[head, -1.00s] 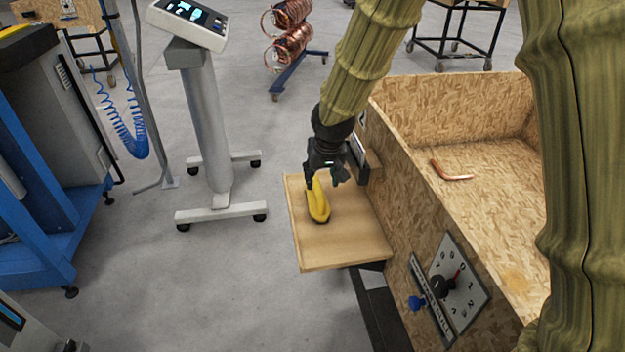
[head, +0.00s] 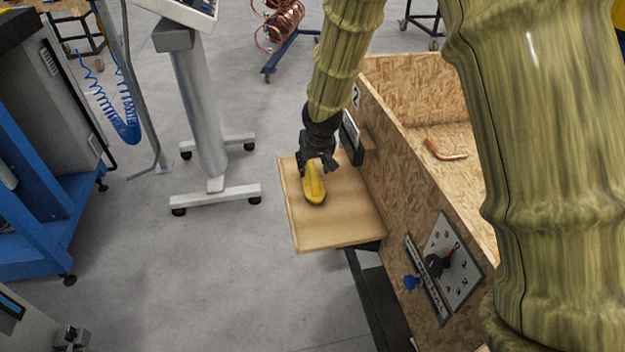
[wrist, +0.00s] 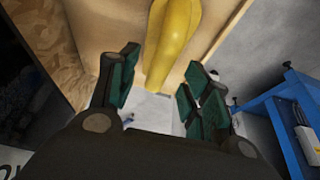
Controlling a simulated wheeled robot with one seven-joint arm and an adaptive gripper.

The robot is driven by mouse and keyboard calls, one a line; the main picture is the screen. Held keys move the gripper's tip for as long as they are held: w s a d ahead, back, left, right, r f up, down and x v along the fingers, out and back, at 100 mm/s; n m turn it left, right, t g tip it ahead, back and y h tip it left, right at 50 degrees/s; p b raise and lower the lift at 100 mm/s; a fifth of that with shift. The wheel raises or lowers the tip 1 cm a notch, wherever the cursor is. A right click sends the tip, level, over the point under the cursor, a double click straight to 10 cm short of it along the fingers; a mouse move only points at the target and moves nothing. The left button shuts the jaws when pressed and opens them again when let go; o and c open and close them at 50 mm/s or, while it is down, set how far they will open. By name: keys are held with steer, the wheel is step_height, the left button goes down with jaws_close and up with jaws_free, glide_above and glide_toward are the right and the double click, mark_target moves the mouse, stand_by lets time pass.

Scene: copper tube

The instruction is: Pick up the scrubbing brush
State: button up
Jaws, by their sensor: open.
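The yellow scrubbing brush (head: 314,188) lies on a small wooden shelf (head: 338,226) fixed to the side of the chipboard crate. My gripper (head: 316,172) is at the far end of the brush, just above the shelf. In the wrist view, the brush (wrist: 172,40) extends from the top middle down toward the gap between my open fingers (wrist: 158,95). The fingers stand apart on either side of its near end, with nothing held. The brush's underside is hidden.
The chipboard crate (head: 385,170) stands right of the shelf, with a copper tube (head: 445,152) inside and a dial panel (head: 452,268) on its side. A grey wheeled stand (head: 205,120) is to the left. The floor between them is clear.

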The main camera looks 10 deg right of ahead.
mark_target(312, 168)
steer(key=shift+x, duration=2.25)
steer(key=shift+s+f, duration=0.1)
jaws_close()
steer(key=shift+r, duration=0.5)
step_height(312, 168, up, 3)
steer(key=shift+f, duration=0.2)
steer(key=s+r+b, duration=0.1)
steer(key=s+b, duration=0.1)
steer(key=s, duration=1.4)
steer(key=shift+r+b, duration=0.25)
steer(key=shift+b, duration=0.1)
